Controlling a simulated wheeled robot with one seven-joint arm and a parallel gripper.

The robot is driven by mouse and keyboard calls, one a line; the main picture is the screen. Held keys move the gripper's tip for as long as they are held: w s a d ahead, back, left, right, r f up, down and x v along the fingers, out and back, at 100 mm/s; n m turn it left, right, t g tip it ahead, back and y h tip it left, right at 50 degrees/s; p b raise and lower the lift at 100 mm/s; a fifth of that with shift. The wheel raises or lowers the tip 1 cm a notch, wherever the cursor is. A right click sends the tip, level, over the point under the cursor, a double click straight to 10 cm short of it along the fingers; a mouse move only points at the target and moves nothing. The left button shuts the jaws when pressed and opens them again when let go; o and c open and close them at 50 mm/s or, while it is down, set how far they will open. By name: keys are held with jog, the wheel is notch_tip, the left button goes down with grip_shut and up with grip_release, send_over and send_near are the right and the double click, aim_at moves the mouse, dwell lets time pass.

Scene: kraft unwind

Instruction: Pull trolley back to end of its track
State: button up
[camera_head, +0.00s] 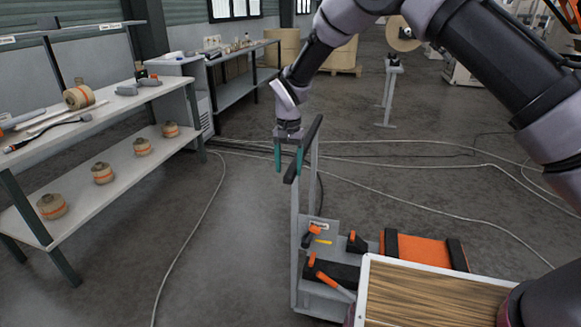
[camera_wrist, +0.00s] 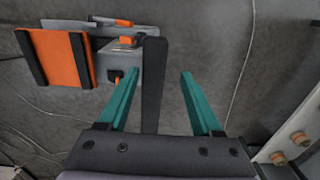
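The trolley has a grey body (camera_head: 323,236) with orange-and-black pads (camera_head: 422,249) on the right and orange-handled clamps near its post. A grey upright frame rises on its left and carries a black handle bar (camera_head: 309,142). My gripper (camera_head: 288,173) points down at the handle's left side in the head view, its teal fingers apart. In the wrist view, the black handle bar (camera_wrist: 152,85) shows between the open fingers (camera_wrist: 159,74), nearer the left one. I cannot tell whether the bar is at fingertip depth or touched. No track can be made out.
A two-level bench (camera_head: 100,165) with tape rolls and tools stands left. A wood-topped surface (camera_head: 430,295) is at the front right. Cables (camera_head: 195,245) cross the floor. A grey stand (camera_head: 389,95) is behind, and open floor lies left of the trolley.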

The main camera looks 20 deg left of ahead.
jog(key=shift+d, duration=0.1)
notch_tip(320, 180, up, 11)
dwell(0.6)
jog(key=shift+f, duration=0.15)
jog(key=w+d+r+m+t+y, duration=0.1)
jog(key=d+r, duration=1.1)
jog(key=d, duration=0.3)
jog(key=d+r+m+t+y, duration=0.1)
jog(key=d+r+y, duration=0.1)
jog(key=d+r, duration=1.1)
jog(key=s+d+r+m+t+h, duration=0.1)
jog(key=s+d+t, duration=0.4)
jog(key=s+d, duration=1.3)
jog(key=d+m, duration=0.1)
jog(key=d, duration=0.1)
jog(key=shift+d+r+m, duration=0.2)
jog(key=shift+d+m, duration=0.1)
jog(key=shift+d, duration=0.05)
